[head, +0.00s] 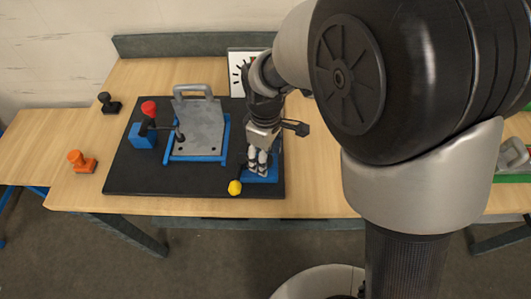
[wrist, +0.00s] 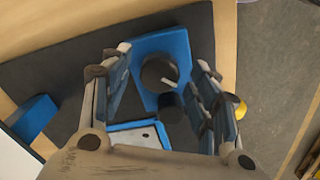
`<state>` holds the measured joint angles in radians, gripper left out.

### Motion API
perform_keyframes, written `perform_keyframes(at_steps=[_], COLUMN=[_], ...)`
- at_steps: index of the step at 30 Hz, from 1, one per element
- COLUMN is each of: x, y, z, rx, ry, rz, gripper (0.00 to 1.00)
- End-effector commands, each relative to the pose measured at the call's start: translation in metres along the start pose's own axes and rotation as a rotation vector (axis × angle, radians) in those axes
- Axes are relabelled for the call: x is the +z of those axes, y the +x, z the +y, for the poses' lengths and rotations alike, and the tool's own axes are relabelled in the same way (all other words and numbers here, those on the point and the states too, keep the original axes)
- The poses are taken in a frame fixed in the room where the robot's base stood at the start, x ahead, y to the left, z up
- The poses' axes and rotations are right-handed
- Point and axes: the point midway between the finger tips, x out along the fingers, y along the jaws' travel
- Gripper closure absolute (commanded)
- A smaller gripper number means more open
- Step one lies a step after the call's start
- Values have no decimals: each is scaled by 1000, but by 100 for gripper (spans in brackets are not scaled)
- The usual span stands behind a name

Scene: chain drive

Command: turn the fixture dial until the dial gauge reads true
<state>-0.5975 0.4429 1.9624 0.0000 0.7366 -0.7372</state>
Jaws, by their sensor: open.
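The fixture dial, a dark round knob with a pale pointer bar (wrist: 157,72), sits on a blue base (wrist: 183,44) in the wrist view. My gripper (wrist: 163,58) is open, with one finger on each side of the dial; I cannot tell whether either finger touches it. In the head view my gripper (head: 257,170) points down over the blue base (head: 268,175) and hides the dial. The dial gauge, a white board with black marks (head: 236,75), stands at the back; my arm covers much of it, so its reading is hidden.
A grey plate with a handle (head: 197,128) sits in a blue frame on the black mat (head: 125,180), beside a red-knobbed clamp (head: 149,109). A yellow knob (head: 235,187) is close to my gripper. Orange (head: 82,161) and black (head: 108,104) pieces stand left of the mat.

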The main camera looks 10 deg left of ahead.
Motion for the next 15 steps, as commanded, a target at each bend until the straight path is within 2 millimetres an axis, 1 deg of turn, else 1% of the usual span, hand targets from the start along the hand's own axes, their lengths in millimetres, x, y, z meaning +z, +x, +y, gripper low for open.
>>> perform_keyframes(at_steps=[1,2,15], x=[0,0,0], y=[0,0,0], z=[0,0,0], rx=[0,0,0], ry=[0,0,0], rz=[0,0,0], gripper=[47,49,78])
